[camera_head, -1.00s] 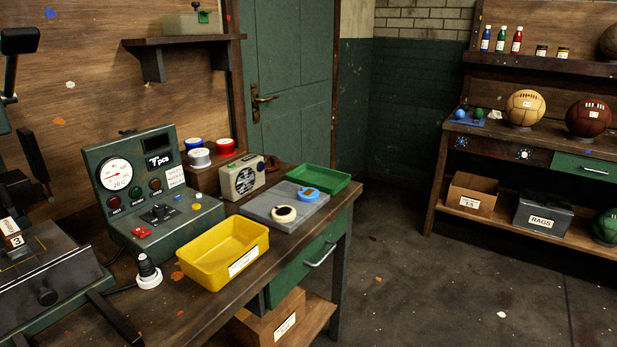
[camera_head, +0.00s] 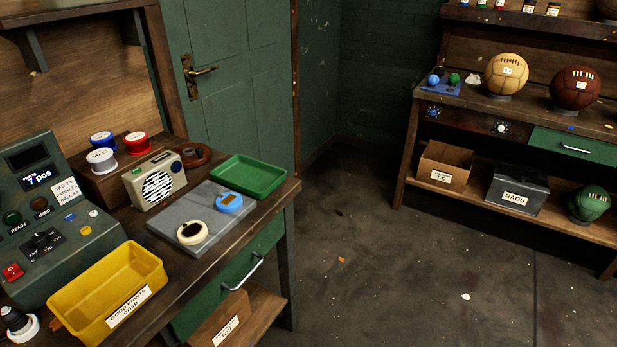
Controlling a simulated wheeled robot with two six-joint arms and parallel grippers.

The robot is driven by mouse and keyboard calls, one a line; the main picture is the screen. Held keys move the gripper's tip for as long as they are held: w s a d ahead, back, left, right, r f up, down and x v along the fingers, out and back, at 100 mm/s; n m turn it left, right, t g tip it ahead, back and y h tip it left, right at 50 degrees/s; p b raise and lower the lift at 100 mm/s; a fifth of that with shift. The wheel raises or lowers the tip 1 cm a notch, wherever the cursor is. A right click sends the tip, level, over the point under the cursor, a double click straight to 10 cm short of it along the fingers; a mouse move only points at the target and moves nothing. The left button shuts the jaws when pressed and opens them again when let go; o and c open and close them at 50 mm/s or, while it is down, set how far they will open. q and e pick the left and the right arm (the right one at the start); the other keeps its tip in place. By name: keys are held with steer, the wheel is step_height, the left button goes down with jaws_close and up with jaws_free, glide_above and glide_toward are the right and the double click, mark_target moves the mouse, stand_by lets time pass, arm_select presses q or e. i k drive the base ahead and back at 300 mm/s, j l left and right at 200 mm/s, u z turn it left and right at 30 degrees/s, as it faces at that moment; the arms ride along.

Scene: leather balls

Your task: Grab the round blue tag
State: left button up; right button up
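A round blue tag (camera_head: 229,202) with a small brown and yellow middle lies on the grey slab (camera_head: 163,227) on the workbench. A similar round cream tag (camera_head: 191,233) with a dark middle lies on the same slab, nearer and to the left. The two tags are apart. Neither of my grippers shows in the head view.
A green tray (camera_head: 247,177) sits behind the blue tag, at the bench's far right corner. A yellow bin (camera_head: 107,292) stands in front left. A radio (camera_head: 155,181) and thread spools (camera_head: 137,143) stand behind the slab. The floor right of the bench is open.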

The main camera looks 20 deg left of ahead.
mark_target(229, 202)
steer(key=i+l+z, duration=0.2)
steer(key=i, duration=0.6)
steer(key=i+l+z, duration=0.25)
steer(key=i, duration=0.6)
steer(key=i+u, duration=0.55)
steer(key=u, duration=0.25)
steer(key=i+l+u, duration=0.1)
steer(key=i+u, duration=0.3)
steer(key=i+l+u, duration=0.15)
steer(key=u, duration=0.25)
